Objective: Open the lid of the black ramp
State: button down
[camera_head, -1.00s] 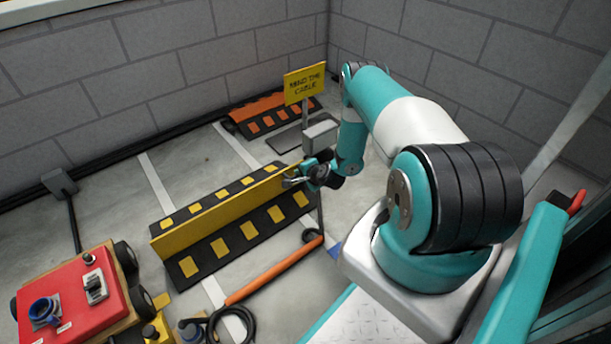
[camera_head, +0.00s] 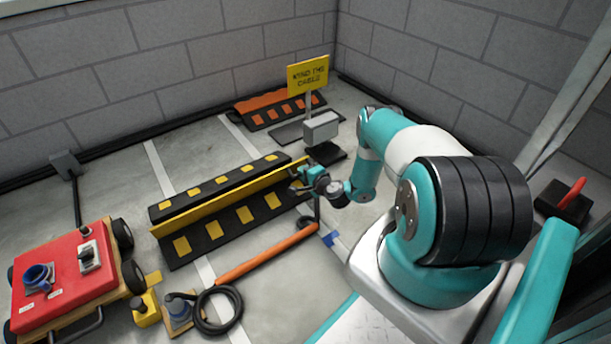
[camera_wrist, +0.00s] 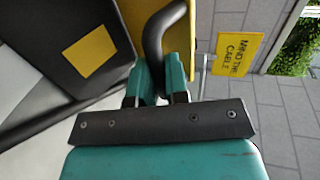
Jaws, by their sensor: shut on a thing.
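The black ramp (camera_head: 218,240) lies on the floor left of my arm, with yellow squares on both slopes. Its long yellow lid (camera_head: 232,196) stands up at an angle along the middle, between the two slopes; its exact tilt is hard to tell. My gripper (camera_head: 306,178) is at the lid's right end. In the wrist view, the gripper (camera_wrist: 160,88) is shut on a dark bent handle (camera_wrist: 165,28) beside the yellow lid (camera_wrist: 122,20). The fingers partly hide the handle's lower end.
An orange cable (camera_head: 265,258) with a black coil lies in front of the ramp. A red cart (camera_head: 65,275) stands at the lower left. A yellow sign (camera_head: 308,73) and an orange-black ramp (camera_head: 282,112) are behind.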

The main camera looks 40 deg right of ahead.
jog(key=shift+s+a+f, duration=0.3)
jog(key=shift+s+f, duration=0.15)
jog(key=shift+f, duration=0.2)
jog(key=c, duration=1.1)
grip_release()
jog(key=shift+d, duration=0.1)
jog(key=shift+w+r, duration=0.1)
jog(key=shift+r, duration=0.1)
jog(key=p+v, duration=1.1)
jog(key=v, duration=0.6)
jog(key=shift+d+r+p, duration=0.15)
jog(key=shift+p, duration=0.2)
